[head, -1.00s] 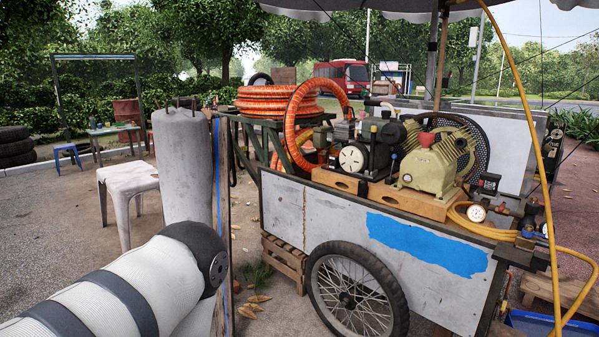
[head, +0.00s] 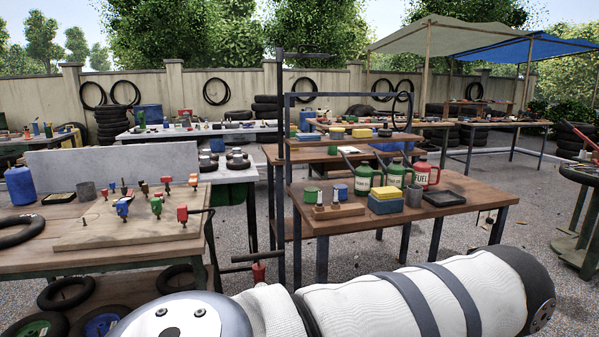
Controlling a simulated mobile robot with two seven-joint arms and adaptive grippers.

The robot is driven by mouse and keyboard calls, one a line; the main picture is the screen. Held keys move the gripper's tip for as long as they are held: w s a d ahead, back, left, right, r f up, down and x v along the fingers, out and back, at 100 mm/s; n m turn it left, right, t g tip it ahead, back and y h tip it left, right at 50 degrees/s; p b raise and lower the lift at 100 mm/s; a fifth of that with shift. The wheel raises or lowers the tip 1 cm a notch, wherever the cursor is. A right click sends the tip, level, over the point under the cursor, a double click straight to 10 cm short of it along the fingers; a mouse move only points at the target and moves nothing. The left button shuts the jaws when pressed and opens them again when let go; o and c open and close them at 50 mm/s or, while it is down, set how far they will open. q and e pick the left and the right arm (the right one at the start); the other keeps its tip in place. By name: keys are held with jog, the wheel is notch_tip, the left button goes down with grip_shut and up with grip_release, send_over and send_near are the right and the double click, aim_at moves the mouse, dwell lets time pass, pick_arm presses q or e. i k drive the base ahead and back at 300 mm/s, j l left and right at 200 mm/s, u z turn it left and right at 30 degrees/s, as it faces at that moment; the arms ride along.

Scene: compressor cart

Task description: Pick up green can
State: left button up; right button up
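Two green cans with pale labels stand on the brown wooden table in the middle: one green can (head: 365,184) at the left and another green can (head: 395,177) beside it, just left of a red can (head: 427,172) marked FUEL. A small green cylinder (head: 312,195), which may also be a can, stands near the table's left end. Sponge-like yellow and blue blocks (head: 385,200) and a grey cup (head: 413,196) are in front of the larger cans. One of my white arms crosses the bottom of the view, well in front of the table. Neither gripper is in view.
The brown table (head: 460,203) also bears a dark tray (head: 443,198) and a small blue cylinder (head: 340,191). A dark post (head: 281,170) rises at its left. A workbench (head: 30,262) with a board of valves (head: 130,222) stands at left. Gravel is open at right.

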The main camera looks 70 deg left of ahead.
aim_at(395, 176)
jog(key=u, duration=1.8)
jog(key=i, duration=0.15)
jog(key=i+u, duration=0.05)
